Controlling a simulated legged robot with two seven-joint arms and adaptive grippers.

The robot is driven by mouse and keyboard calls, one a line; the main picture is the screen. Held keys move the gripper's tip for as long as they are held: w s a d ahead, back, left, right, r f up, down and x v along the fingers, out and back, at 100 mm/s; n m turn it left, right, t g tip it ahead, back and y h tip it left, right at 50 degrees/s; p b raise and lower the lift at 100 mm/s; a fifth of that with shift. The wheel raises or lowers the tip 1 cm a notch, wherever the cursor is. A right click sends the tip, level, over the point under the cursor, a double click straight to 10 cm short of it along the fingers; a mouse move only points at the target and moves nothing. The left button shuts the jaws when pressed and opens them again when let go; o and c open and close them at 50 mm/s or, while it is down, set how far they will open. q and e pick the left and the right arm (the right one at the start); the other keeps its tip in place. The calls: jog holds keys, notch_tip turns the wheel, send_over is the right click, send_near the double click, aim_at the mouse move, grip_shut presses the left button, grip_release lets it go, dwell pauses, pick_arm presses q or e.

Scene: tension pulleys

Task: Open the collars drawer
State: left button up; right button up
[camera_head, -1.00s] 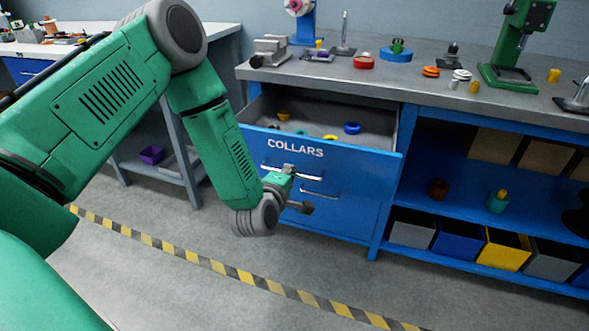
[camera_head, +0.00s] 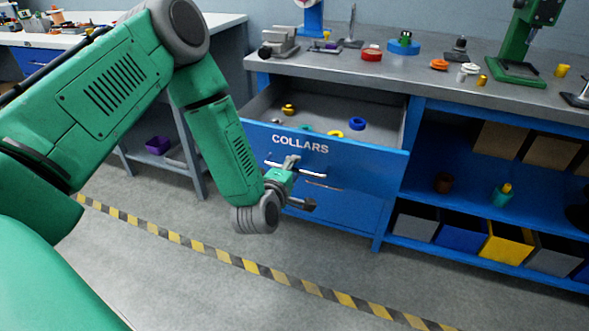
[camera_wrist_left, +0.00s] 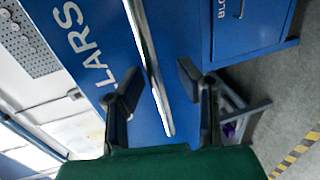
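The collars drawer (camera_head: 340,161) is a blue drawer in the bench, marked COLLARS, and it stands well out with its inside showing. Several small rings lie in it, among them a blue ring (camera_head: 357,124) and a yellow piece (camera_head: 335,134). Its metal handle (camera_head: 311,173) runs across the front. My left gripper (camera_head: 291,164) is at this handle. In the left wrist view the handle (camera_wrist_left: 147,50) passes between the two spread fingers of the left gripper (camera_wrist_left: 157,80), with gaps seen on both sides. My right gripper is not in view.
Another blue drawer (camera_head: 335,208) is shut below. The bench top (camera_head: 335,65) holds a vise, a red ring and a green press. Open shelves with coloured bins (camera_head: 461,236) stand to the right. The floor (camera_head: 190,285) in front is clear, with a striped tape line.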

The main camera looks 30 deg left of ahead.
pick_arm(q)
jog(key=shift+s+d, duration=0.1)
jog(key=v, duration=1.1)
jog(key=shift+s, duration=0.35)
jog(key=s+d+f+m+g+h, duration=0.2)
jog(key=s+d+f+m+g, duration=0.25)
jog(key=s+f+m, duration=0.35)
jog(key=s+d+f+m+g+h, duration=0.3)
jog(key=s+f+m+g, duration=0.35)
jog(key=f+m, duration=0.25)
jog(key=s+a+f+m+g+y, duration=0.1)
jog(key=s+a+m+g, duration=0.1)
jog(key=s, duration=0.7)
jog(key=shift+f+m+g, duration=0.15)
jog(key=shift+m+g, duration=0.65)
jog(key=shift+m, duration=0.4)
jog(key=shift+w+a, duration=0.1)
jog(key=shift+w, duration=0.1)
